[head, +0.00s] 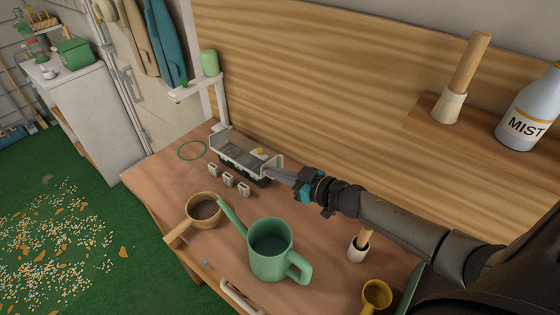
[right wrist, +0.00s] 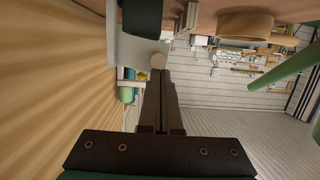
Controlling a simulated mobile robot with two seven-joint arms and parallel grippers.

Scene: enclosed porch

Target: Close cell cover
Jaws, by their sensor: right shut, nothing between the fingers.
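A small pale tray-like unit (head: 232,158) with a dark base stands at the back of the wooden bench; its grey inside shows, so it looks open at the top. I cannot clearly tell which part is the cell cover. My right gripper (head: 270,172) is shut and empty at the unit's right end; I cannot tell whether it touches. In the right wrist view the shut fingers (right wrist: 158,75) point at a pale panel (right wrist: 125,50) beside a dark part (right wrist: 141,16). My left gripper is not in view.
Small white blocks (head: 228,180) stand in front of the unit. A shelf with a mist bottle (head: 528,115) is at right.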

